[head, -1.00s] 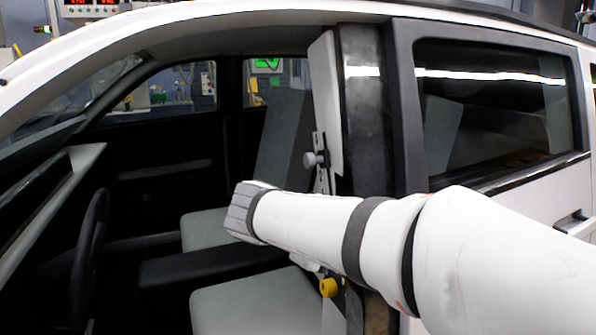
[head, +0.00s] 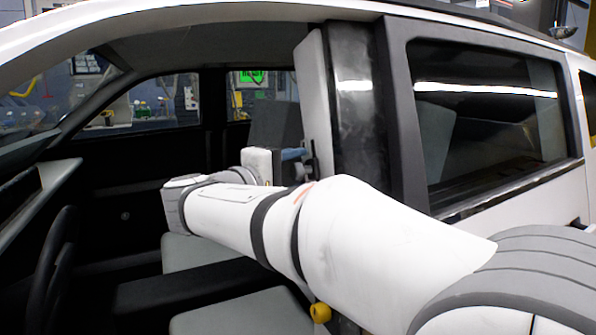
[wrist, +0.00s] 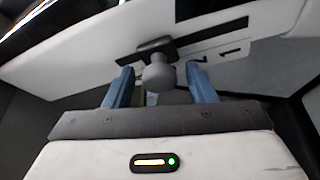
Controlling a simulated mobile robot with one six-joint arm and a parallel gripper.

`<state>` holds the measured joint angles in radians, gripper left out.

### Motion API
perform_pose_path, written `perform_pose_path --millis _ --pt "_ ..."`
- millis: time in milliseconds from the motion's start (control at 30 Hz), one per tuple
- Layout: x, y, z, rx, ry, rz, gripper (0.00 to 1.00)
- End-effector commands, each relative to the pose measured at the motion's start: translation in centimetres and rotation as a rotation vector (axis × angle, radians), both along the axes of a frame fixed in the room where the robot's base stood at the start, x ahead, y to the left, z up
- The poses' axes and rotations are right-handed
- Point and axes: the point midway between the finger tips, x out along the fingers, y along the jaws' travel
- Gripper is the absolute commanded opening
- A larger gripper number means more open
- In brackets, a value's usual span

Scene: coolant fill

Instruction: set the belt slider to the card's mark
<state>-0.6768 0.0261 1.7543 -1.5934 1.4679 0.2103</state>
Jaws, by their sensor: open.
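The belt slider (wrist: 157,75) shows in the wrist view as a grey round knob on a dark block, set on the pale pillar trim (wrist: 95,60). Black marks (wrist: 205,51) lie on the trim to the right of the knob. My gripper (wrist: 160,76) is open, with one blue finger on each side of the knob; I cannot tell whether either touches it. In the head view my gripper (head: 298,154) points right at the pillar trim (head: 315,95), and the knob is mostly hidden there. I cannot make out the card.
My arm passes through the car's open front doorway. The door pillar (head: 358,110) stands right of the gripper. The steering wheel (head: 55,260) is at the left and the front seat (head: 240,315) below. A yellow knob (head: 320,312) sits low by the pillar.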

Motion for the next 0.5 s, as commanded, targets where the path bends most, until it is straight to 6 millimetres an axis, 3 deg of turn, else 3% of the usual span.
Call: perform_pose_path --millis 333,500 --pt "0.41 -0.35 0.0 0.0 0.0 0.002 0.51" --pt "0.39 -0.34 0.0 0.0 0.0 0.002 0.38"
